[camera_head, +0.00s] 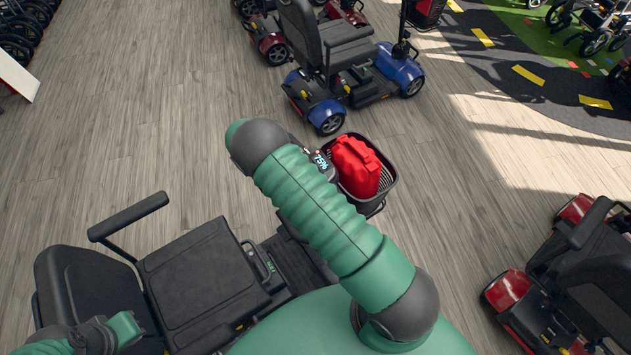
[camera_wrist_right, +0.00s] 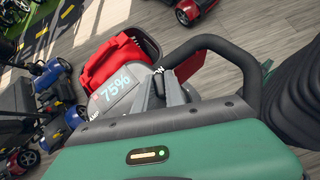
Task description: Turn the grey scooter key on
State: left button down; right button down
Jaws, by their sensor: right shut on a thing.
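The scooter (camera_head: 190,275) at the lower left has a black seat, and its steering head carries a lit display reading 75% (camera_head: 321,160). In the right wrist view the grey console (camera_wrist_right: 116,98) fills the middle, with the same display (camera_wrist_right: 116,84) lit. My right gripper (camera_wrist_right: 168,90) is at the console, just right of the display, with its fingers shut on the small key, which they mostly hide. In the head view my right arm covers that gripper and most of the console. My left gripper (camera_head: 122,328) shows only partly at the lower left, by the seat; its jaws are unclear.
A basket (camera_head: 388,190) with a red bag (camera_head: 356,166) is on the scooter's front. A black handlebar loop (camera_wrist_right: 235,50) arches beside my right gripper. A blue scooter (camera_head: 398,66) stands ahead and a red one (camera_head: 510,290) at the right.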

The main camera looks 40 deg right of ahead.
jog(key=shift+w, duration=0.1)
dwell(0.3)
jog(key=c, duration=1.4)
grip_release()
jog(key=b+v, duration=0.3)
jog(key=v, duration=1.4)
jog(key=shift+b, duration=0.35)
jog(key=shift+f, duration=0.15)
